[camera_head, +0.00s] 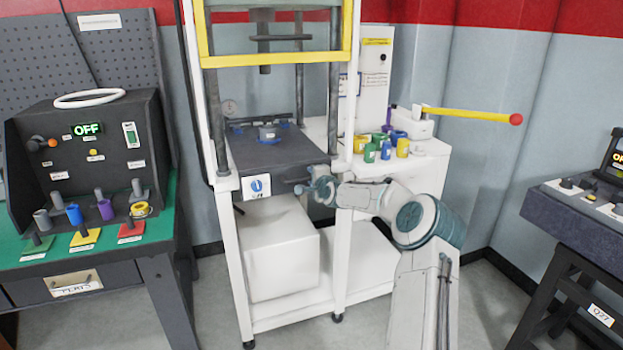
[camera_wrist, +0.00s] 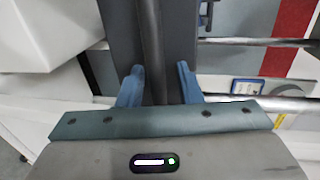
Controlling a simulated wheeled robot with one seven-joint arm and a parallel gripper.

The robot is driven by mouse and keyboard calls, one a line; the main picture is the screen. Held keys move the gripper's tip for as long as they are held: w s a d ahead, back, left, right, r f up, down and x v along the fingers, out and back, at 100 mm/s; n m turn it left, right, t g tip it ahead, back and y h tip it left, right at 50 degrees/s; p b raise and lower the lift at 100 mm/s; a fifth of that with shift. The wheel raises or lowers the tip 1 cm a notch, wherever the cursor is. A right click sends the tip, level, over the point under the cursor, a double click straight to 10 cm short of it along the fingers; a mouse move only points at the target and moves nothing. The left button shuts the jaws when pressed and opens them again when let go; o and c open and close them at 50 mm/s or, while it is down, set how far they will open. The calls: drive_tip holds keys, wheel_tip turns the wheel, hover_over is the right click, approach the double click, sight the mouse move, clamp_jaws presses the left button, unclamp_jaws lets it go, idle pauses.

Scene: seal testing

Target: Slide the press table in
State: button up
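The press table (camera_head: 268,152) is a dark flat plate between the posts of the white press frame. It carries a small blue and grey fixture (camera_head: 268,133).
A side shelf at right holds several coloured cups (camera_head: 386,147) and a yellow lever with a red knob (camera_head: 470,115). A white box (camera_head: 268,250) sits on the lower shelf. A green bench (camera_head: 150,235) is at left, a grey table (camera_head: 570,215) at right.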

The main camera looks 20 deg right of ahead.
drive_tip(key=v, duration=1.3)
drive_tip(key=shift+s+b, duration=0.35)
drive_tip(key=shift+s, duration=0.05)
idle(1.7)
